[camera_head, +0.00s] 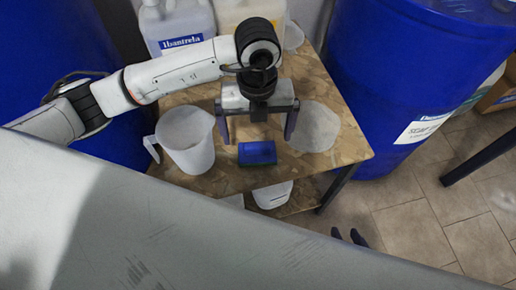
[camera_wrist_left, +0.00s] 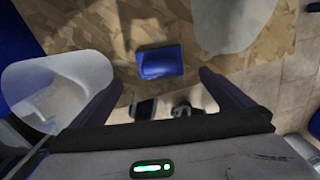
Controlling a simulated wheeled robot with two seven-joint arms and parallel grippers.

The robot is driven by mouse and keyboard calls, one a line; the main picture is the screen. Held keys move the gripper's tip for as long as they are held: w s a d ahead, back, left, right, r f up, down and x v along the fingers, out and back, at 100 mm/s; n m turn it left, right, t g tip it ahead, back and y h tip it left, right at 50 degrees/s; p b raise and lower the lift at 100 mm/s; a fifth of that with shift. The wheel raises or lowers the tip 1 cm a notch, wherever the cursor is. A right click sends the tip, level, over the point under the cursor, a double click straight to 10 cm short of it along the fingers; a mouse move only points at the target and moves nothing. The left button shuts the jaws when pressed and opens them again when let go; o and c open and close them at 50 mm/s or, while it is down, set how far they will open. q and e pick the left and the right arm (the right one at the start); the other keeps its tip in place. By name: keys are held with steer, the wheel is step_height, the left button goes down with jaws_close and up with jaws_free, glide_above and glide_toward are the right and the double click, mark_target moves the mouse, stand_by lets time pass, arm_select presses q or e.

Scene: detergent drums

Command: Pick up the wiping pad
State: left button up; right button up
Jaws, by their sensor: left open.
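The wiping pad (camera_head: 257,153) is a small blue block with a thin green lower edge, lying on the wooden table (camera_head: 325,82) near its front edge. It also shows in the left wrist view (camera_wrist_left: 160,62). My left gripper (camera_head: 259,132) points down over the table, open and empty. Its fingers (camera_wrist_left: 160,84) are spread wider than the pad, which lies slightly ahead of the fingertips in the wrist view. No contact with the pad shows. Two dark tips, apparently of my right gripper (camera_head: 347,236), show at the bottom; the rest is hidden.
A white jug (camera_head: 187,140) stands left of the pad. Labelled containers (camera_head: 176,22) stand at the back. Blue drums (camera_head: 400,70) flank the table. A white container (camera_head: 272,195) sits below the tabletop.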

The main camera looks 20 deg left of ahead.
mark_target(257, 144)
arm_select(q)
steer(key=f, duration=0.7)
steer(key=shift+w+a+f, duration=0.1)
steer(key=shift+w+f, duration=0.1)
steer(key=shift+f, duration=0.15)
steer(key=c, duration=1.2)
steer(key=shift+o, duration=0.2)
